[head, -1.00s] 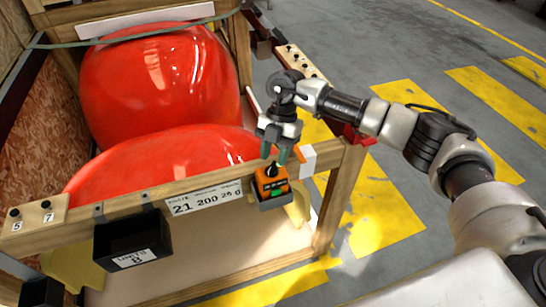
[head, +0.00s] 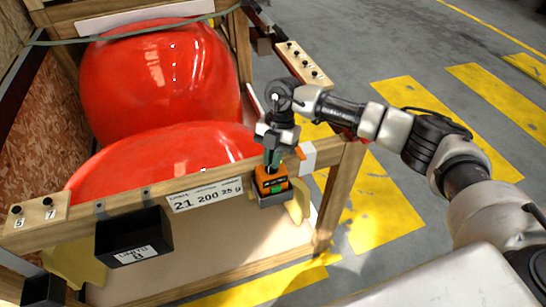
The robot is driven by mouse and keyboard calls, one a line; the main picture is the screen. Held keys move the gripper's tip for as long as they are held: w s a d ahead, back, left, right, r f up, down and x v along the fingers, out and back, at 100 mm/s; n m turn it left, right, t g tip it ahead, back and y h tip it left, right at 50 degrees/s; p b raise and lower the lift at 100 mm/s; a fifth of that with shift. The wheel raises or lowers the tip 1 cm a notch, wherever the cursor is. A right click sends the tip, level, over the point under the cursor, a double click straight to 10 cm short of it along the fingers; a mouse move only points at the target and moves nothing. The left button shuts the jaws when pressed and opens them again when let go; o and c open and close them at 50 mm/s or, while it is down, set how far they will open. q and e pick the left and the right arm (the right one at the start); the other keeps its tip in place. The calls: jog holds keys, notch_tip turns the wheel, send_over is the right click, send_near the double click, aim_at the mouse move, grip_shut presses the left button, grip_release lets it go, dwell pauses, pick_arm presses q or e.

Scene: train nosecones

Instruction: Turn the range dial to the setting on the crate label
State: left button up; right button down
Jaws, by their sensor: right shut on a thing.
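An orange device with a dark top and a green patch (head: 272,181) sits in a small grey holder (head: 272,199) on the crate's front rail. Its range dial is hidden by my right gripper (head: 272,166), which points down onto the device's top and is shut on the dial. The white crate label (head: 205,195) on the front rail, left of the device, reads "21 200 25 g" under smaller text that I cannot read. My left gripper is not in view.
The wooden crate (head: 343,185) holds two glossy red nosecones (head: 160,85). A black box labelled "UNITS 8" (head: 133,236) hangs on the front rail. Knobbed wooden strips sit at the left (head: 35,212) and back right (head: 302,65). Yellow-striped floor lies clear to the right.

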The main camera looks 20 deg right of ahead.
jog(key=shift+f+n, duration=0.15)
jog(key=shift+n, duration=0.15)
jog(key=n+h+b, duration=0.1)
jog(key=n+b, duration=0.1)
jog(key=n, duration=0.1)
jog(key=shift+a+f+g+b, duration=0.1)
jog(key=shift+g+b, duration=0.3)
jog(key=shift+a+n+g+h+b, duration=0.15)
jog(key=shift+n+h+b, duration=0.45)
jog(key=shift+n, duration=0.65)
jog(key=shift+d+n+g+h+b, duration=0.15)
jog(key=shift+n+h+b, duration=0.25)
jog(key=shift+n+b, duration=0.65)
jog(key=shift+a+n, duration=0.1)
jog(key=shift+n, duration=0.3)
